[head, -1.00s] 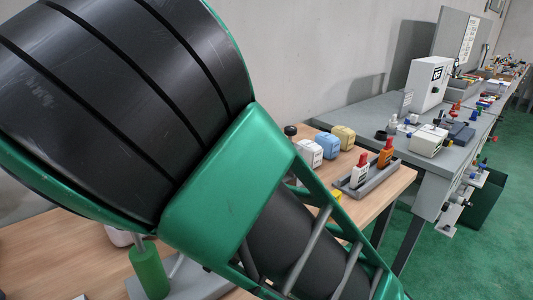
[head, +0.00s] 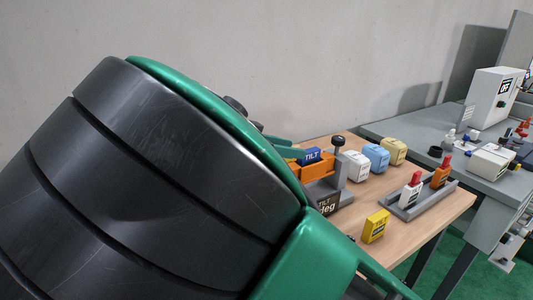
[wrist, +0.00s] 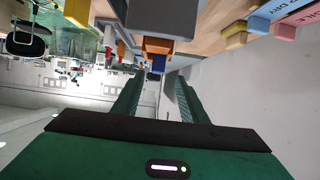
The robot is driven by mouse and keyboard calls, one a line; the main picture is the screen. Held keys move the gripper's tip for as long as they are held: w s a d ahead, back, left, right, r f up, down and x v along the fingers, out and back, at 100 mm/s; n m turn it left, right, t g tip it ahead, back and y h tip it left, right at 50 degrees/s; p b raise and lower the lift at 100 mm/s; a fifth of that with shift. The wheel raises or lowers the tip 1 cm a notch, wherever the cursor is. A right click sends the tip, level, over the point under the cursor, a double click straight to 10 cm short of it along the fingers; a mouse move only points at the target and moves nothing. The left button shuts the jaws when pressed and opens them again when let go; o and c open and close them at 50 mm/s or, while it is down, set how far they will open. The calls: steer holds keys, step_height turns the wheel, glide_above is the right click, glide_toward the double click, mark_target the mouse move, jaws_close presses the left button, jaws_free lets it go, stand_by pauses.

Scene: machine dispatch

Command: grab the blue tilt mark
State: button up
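The blue tilt mark (head: 311,155) is a small block with "TILT" on it. It sits in an orange holder (head: 318,170) on a grey stand on the wooden table, partly hidden by my arm. In the wrist view the blue mark (wrist: 158,65) shows below the orange holder (wrist: 157,46), beyond the fingertips and between their lines. My gripper (wrist: 158,84) has its two green fingers apart with nothing between them. In the head view a green finger shows just left of the mark; the rest of the gripper is hidden behind my arm.
A yellow block (head: 376,226) lies on the wooden table (head: 355,210). A black-knobbed post (head: 338,143) stands beside the mark. White, blue and yellow containers (head: 376,156) stand behind. A grey bench is at right.

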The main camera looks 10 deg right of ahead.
steer(key=x, duration=0.4)
steer(key=shift+s+d, duration=0.1)
steer(key=shift+s, duration=0.25)
steer(key=shift+w+d+f, duration=0.25)
steer(key=shift+d+f, duration=0.05)
steer(key=shift+d, duration=0.3)
steer(key=shift+c, duration=0.3)
jaws_close()
